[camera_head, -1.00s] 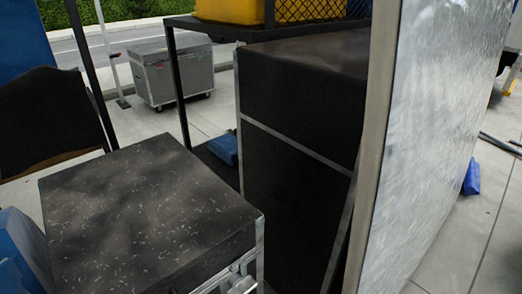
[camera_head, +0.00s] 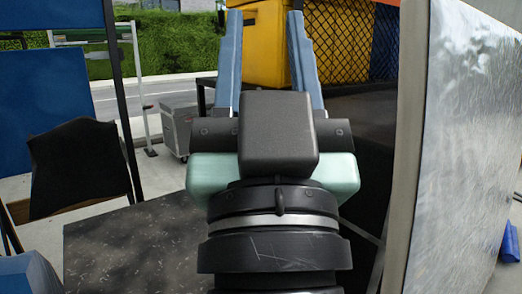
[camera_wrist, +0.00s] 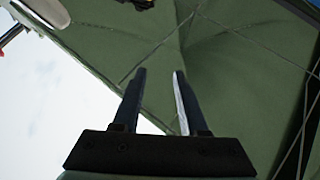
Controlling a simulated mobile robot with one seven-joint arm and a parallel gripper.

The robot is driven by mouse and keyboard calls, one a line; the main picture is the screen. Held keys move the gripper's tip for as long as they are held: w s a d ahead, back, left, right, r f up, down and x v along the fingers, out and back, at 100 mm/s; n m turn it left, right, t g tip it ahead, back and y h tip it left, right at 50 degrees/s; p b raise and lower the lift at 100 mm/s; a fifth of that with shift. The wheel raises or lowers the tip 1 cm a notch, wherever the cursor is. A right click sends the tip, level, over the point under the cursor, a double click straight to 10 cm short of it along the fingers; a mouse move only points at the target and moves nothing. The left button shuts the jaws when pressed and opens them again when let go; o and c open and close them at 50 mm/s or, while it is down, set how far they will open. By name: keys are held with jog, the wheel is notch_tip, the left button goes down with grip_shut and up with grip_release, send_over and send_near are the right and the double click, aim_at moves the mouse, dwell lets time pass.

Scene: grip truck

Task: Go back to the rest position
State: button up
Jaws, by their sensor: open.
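My gripper (camera_head: 266,62) stands raised in the middle of the head view, its two blue-grey fingers pointing up and spread apart. It is open, with nothing between the fingers. In the wrist view my gripper (camera_wrist: 160,85) also shows open and empty, against a green fabric canopy (camera_wrist: 235,60) and pale sky. In the head view its body hides part of the black cases behind it.
A black-topped case (camera_head: 120,245) is at the lower left, with a dark chair back (camera_head: 80,170) behind it. A tall silvery panel (camera_head: 465,130) stands close on the right. A yellow case (camera_head: 262,45) sits behind the fingers. A grey wheeled case (camera_head: 178,128) stands farther back.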

notch_tip(320, 180, up, 36)
jog(key=s+t+p, duration=0.1)
jog(key=s+p, duration=0.1)
jog(key=p, duration=3.2)
jog(key=shift+s+a+r, duration=0.2)
jog(key=shift+r, duration=0.05)
